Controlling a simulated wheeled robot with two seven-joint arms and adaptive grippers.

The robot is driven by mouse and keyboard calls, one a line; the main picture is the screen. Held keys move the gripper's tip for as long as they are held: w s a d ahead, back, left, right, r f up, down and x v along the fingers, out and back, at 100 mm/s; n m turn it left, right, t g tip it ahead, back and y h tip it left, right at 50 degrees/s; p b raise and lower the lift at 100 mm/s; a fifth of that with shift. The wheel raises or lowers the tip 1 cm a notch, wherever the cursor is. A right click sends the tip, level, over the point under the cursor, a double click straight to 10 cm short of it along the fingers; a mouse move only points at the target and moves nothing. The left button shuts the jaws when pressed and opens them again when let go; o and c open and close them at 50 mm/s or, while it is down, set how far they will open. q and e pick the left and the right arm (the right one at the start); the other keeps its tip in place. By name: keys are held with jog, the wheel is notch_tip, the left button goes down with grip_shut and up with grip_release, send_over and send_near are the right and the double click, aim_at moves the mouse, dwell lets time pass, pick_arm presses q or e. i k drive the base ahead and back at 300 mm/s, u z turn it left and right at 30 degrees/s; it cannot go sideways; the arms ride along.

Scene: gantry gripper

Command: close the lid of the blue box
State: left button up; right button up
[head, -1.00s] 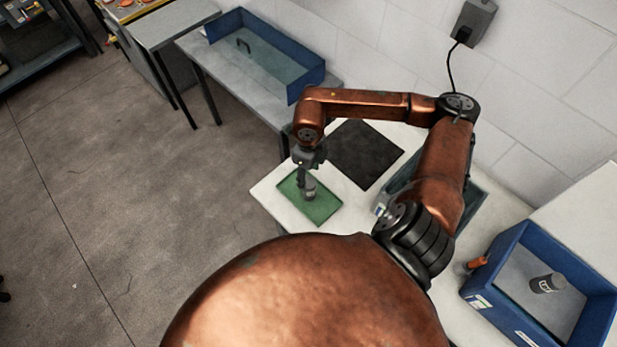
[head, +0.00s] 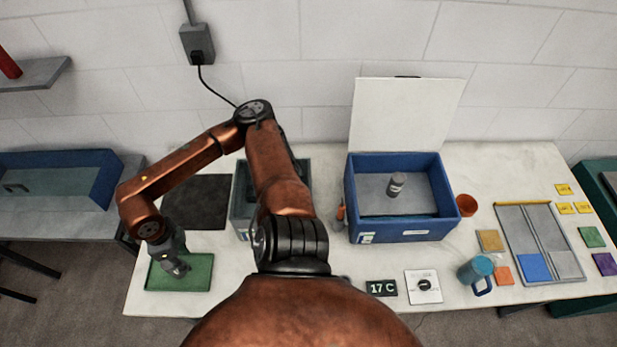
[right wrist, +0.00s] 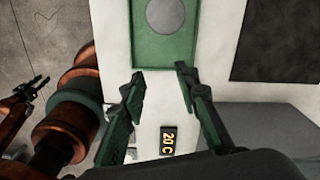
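The blue box (head: 402,236) stands open on the white table to the right of my arm in the head view. Its white lid (head: 405,113) stands upright at the back, near the wall. A grey labelled canister (head: 396,184) is inside the box. My right gripper (head: 178,268) is low over the green tray at the left, far from the box. In the right wrist view its fingers (right wrist: 158,76) are apart with nothing between them. A grey disc (right wrist: 174,15) lies in the green tray (right wrist: 140,48) ahead of them.
A teal-grey bin (head: 241,222) stands partly behind my arm. An orange-handled tool (head: 340,214) and an orange cup (head: 466,205) flank the box. A dark mat (head: 197,203) lies left.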

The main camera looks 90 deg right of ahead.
aim_at(406, 113)
jog(key=k, duration=0.25)
jog(key=u, duration=1)
jog(key=i, duration=0.85)
jog(key=z, duration=5)
jog(key=i, duration=0.5)
